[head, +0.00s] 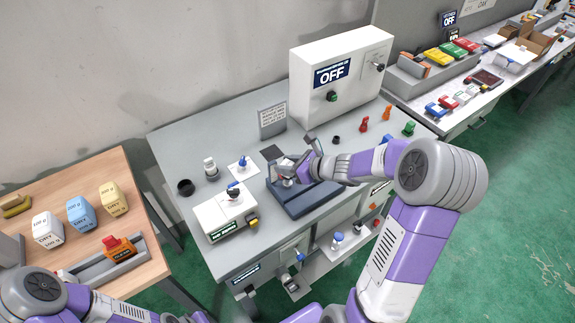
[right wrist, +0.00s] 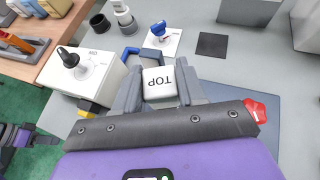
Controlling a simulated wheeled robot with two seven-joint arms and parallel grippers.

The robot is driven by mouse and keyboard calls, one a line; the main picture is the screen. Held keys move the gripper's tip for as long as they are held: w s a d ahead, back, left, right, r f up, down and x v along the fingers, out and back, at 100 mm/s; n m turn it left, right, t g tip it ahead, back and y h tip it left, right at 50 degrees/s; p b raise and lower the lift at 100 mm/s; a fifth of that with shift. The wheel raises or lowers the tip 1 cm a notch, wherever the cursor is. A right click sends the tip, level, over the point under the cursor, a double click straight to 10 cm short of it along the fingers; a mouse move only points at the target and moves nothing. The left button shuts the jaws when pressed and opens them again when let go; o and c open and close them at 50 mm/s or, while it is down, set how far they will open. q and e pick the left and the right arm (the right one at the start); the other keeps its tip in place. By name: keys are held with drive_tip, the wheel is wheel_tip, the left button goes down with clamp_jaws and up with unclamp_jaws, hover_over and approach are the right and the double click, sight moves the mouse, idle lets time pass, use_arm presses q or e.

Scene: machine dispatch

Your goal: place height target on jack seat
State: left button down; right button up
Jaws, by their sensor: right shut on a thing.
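The height target (right wrist: 158,82), a white block marked TOP, is between the fingers of my right gripper (right wrist: 159,92) in the right wrist view. In the head view, my right gripper (head: 290,172) is shut on it above the dark blue base (head: 312,199) on the grey bench. The fingers hide much of the block's sides. A small blue part shows just behind the block; I cannot tell whether it is the jack seat or whether the block touches anything below.
A white box with a black knob (head: 233,190) stands left of the base. A white cabinet marked OFF (head: 335,80) stands behind. A small sign (head: 272,118), a black cup (head: 185,187) and red, orange and green pieces share the bench. A wooden table (head: 95,180) is at left.

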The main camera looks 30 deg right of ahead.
drive_tip(key=shift+f, duration=0.1)
drive_tip(key=shift+f, duration=0.15)
drive_tip(key=o, duration=1.1)
drive_tip(key=shift+r, duration=0.2)
drive_tip(key=shift+s+d+r, duration=0.15)
drive_tip(key=shift+r, duration=0.1)
drive_tip(key=p+v, duration=0.2)
drive_tip(key=v, duration=0.9)
drive_tip(key=shift+s, duration=0.25)
